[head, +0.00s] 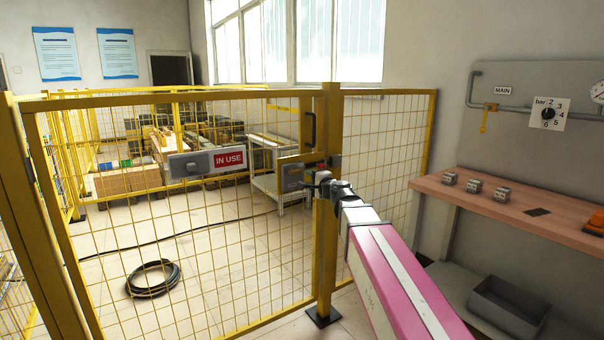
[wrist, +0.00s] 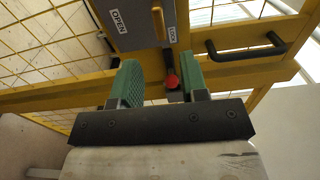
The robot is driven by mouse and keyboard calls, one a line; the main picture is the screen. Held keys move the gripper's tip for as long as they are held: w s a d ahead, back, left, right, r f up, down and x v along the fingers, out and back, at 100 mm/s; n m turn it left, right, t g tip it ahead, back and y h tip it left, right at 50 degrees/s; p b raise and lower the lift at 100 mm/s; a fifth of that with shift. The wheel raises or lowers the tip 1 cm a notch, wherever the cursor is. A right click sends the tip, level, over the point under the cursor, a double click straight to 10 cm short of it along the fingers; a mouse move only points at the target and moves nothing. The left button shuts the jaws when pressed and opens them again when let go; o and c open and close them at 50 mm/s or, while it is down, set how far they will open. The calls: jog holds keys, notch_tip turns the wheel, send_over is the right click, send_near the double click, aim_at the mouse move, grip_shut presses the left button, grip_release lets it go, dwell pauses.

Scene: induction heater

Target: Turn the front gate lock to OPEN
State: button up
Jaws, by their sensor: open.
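The front gate lock is a grey box on the yellow gate (head: 150,97), seen in the head view (head: 292,177) beside the gate post. In the wrist view the lock plate (wrist: 133,30) bears an OPEN label at left and a LOCK label at right. The knob is beyond the fingertips. In the head view my gripper (head: 318,183) is at the post, partly hidden.
A red button-like part (wrist: 172,82) shows between the fingers. A black gate handle (wrist: 246,47) is close on the right in the wrist view. An IN USE sign (head: 229,159) hangs on the gate. A wooden bench (head: 540,215) stands at right. A coiled black hose (head: 153,279) lies inside the fence.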

aim_at(297, 172)
jog(key=x, duration=1)
jog(key=shift+a, duration=0.1)
jog(key=shift+s, duration=0.1)
grip_shut()
